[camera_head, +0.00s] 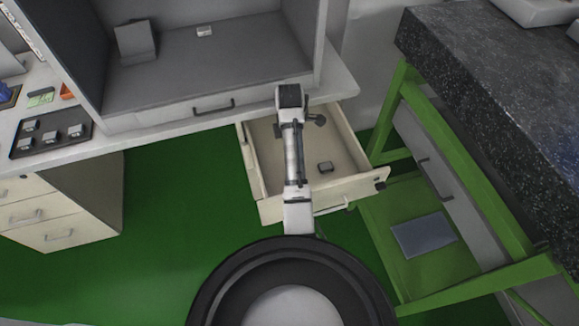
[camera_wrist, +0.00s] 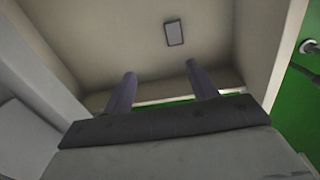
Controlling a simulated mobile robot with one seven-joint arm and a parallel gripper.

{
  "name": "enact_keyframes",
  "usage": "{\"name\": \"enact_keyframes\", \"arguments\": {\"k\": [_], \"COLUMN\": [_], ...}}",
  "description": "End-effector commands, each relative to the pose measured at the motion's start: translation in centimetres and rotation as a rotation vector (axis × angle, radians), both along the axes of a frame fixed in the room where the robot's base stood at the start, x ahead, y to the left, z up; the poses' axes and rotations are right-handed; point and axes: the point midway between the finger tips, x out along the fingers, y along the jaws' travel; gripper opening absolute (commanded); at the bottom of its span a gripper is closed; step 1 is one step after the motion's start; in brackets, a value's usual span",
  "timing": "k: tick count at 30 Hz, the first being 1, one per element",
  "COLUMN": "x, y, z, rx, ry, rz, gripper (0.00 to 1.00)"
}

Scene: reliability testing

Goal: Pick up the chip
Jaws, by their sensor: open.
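A small dark chip (camera_head: 325,167) lies on the floor of the open drawer (camera_head: 262,172), right of my arm. The chip appears beyond the fingertips, nearer the right finger, and apart from both. In the head view my arm reaches over the drawer, and the fingers cannot be made out.
The drawer's walls surround the chip. A dark tray (camera_head: 50,134) with several similar chips sits on the left bench. A small pale block (camera_head: 204,31) lies inside the grey cabinet (camera_head: 150,92). A green-framed table with a dark speckled top (camera_head: 500,85) stands at right.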

Motion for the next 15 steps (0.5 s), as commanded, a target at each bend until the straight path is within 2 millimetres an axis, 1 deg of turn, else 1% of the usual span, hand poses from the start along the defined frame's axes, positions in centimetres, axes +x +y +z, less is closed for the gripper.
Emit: {"name": "enact_keyframes", "arguments": {"k": [1,4,13,15], "x": [-0.8,-1.6,-1.7,-1.8], "y": [-0.8,-1.5,-1.5,-1.5], "z": [-0.2,-1.2,-5.1,-6.5], "rx": [-0.002,-0.003,-0.002,-0.003], "ry": [0.047,0.094,0.099,0.100], "rz": [0.010,0.024,0.026,0.026], "gripper": [0.58,0.58,0.58,0.58]}}
